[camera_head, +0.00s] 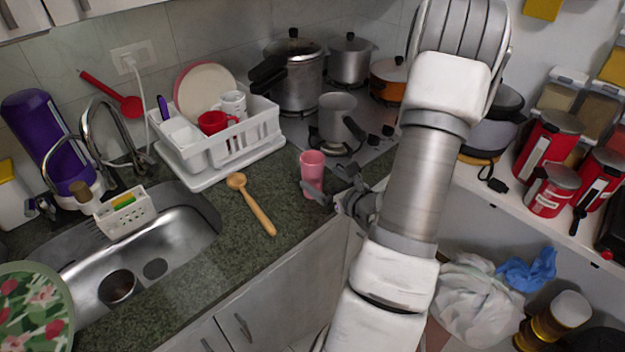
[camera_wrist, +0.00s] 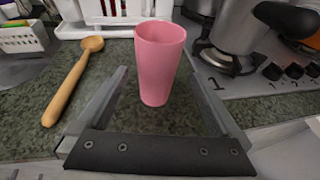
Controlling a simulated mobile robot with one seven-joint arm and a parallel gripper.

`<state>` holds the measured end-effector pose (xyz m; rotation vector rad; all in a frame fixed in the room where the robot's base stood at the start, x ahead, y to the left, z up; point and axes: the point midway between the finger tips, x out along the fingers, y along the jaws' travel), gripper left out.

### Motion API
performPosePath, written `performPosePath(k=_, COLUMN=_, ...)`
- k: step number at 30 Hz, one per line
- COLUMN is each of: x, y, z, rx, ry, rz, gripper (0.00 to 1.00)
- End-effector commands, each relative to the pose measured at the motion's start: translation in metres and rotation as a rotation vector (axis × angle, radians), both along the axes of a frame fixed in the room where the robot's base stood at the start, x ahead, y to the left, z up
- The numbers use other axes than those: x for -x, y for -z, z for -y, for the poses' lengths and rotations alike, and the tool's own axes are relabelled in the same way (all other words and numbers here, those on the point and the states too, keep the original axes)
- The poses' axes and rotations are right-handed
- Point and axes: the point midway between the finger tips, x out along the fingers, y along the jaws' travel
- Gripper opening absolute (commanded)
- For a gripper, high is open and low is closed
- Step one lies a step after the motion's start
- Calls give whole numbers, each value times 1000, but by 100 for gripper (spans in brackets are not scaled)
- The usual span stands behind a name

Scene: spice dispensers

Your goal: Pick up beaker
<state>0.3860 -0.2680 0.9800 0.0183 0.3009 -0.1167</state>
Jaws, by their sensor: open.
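The beaker is a pink, slightly tapered cup (camera_head: 312,172) standing upright on the dark green counter (camera_head: 262,252), near its front edge and beside the stove. In the wrist view the pink beaker (camera_wrist: 159,62) stands ahead, between the two open fingers. My gripper (camera_head: 325,190) comes in from the right at low height and is open. One finger shows at the front of the beaker's base in the head view. In the wrist view, gaps show between the beaker and both fingers of my gripper (camera_wrist: 164,85).
A wooden spoon (camera_head: 252,205) lies left of the beaker. A white dish rack (camera_head: 222,150) stands behind it. The stove (camera_head: 378,150) with several pots is to the right and back. A metal sink (camera_head: 185,240) is at the left.

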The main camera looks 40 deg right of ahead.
Motion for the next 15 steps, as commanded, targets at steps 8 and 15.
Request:
performPosePath(k=8, x=-26, y=7, z=2, rx=0, ry=-1, rz=1, gripper=100)
performPosePath(k=15, x=-58, y=10, z=2, rx=0, ry=-2, rz=2, gripper=100)
